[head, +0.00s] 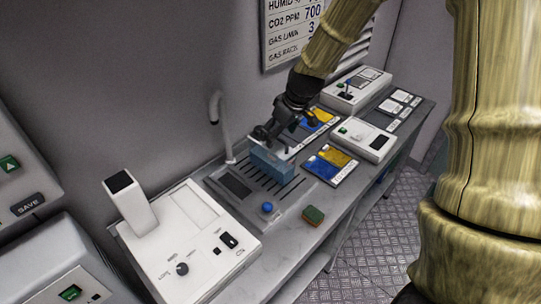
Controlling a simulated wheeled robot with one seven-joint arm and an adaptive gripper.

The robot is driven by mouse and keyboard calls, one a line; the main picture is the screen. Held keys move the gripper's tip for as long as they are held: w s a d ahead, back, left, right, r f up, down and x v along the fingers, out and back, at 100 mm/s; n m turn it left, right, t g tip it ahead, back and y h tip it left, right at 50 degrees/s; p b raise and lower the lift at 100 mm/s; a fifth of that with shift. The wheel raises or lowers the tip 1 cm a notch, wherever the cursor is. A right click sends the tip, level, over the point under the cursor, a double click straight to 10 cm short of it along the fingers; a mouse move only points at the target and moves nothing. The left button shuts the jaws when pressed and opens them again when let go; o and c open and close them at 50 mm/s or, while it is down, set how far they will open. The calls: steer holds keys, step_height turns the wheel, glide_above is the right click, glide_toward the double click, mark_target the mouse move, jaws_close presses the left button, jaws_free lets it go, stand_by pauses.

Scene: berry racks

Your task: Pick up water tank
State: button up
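A blue, box-shaped water tank (272,165) stands on the slotted drain area of the grey bench, in the middle of the head view. My dark gripper (266,134) is just above and behind the tank's top left part in the picture. I cannot tell whether its fingers touch the tank or how far apart they are. The tank looks upright and rests on the drain slots.
A grey tap (222,125) rises behind the tank at left. A blue knob (267,207) and a green-brown sponge (314,216) are in front. A white scale-like device (190,245) stands left; a white box (361,140) and yellow-blue cards (331,163) lie right.

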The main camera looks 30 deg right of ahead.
mark_target(271, 153)
steer(key=shift+p+x, duration=1.15)
steer(key=shift+x, duration=2.5)
jaws_close()
